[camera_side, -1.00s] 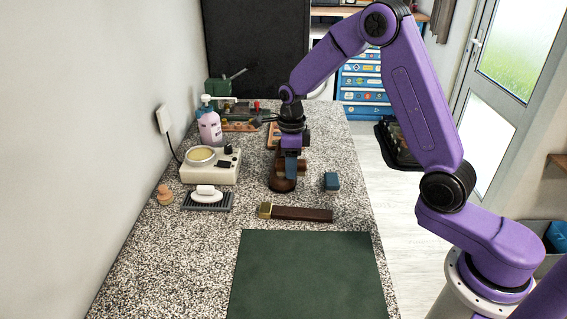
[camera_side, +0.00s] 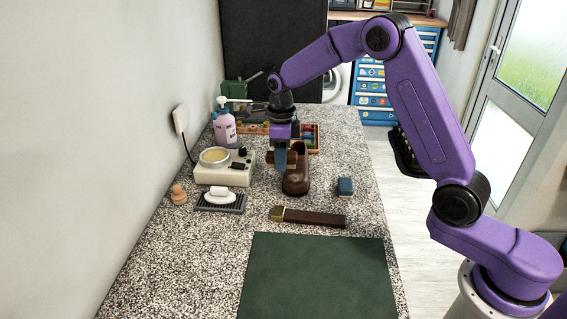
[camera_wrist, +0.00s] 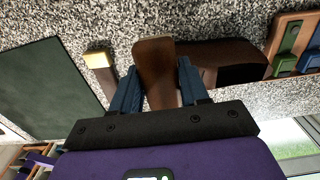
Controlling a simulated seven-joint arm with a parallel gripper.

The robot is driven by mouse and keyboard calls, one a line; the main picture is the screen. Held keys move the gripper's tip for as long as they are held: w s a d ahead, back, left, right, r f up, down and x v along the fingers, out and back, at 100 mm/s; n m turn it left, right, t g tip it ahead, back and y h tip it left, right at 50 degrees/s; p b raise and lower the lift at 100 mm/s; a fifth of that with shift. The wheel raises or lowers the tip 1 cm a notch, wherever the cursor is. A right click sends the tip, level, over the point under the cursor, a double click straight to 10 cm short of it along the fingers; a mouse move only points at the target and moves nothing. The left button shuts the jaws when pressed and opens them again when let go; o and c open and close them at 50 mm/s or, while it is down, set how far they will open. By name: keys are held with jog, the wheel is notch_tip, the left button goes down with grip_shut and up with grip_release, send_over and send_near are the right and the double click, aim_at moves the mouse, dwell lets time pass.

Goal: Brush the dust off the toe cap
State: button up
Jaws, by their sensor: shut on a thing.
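The brown shoe (camera_side: 297,182) stands on the speckled counter with its rounded toe cap toward the side camera. In the wrist view, the shoe (camera_wrist: 222,56) is partly hidden behind a finger, with its dark opening to the right. My gripper (camera_side: 280,168) is just left of the shoe, pointing down. In the wrist view, my gripper (camera_wrist: 157,85) has its blue fingers on both sides of a brown wooden piece, seemingly the brush (camera_wrist: 155,65). I cannot tell whether the brush touches the shoe; its bristles are hidden.
A brown strip with a brass end (camera_side: 315,219) and a blue block (camera_side: 345,186) lie near the shoe. A green mat (camera_side: 318,280) is in front. Left stand a cream warmer (camera_side: 222,174), a soap rack (camera_side: 220,206), a wooden knob (camera_side: 178,194) and a pump bottle (camera_side: 224,128).

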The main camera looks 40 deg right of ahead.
jog(key=shift+r, duration=2.3)
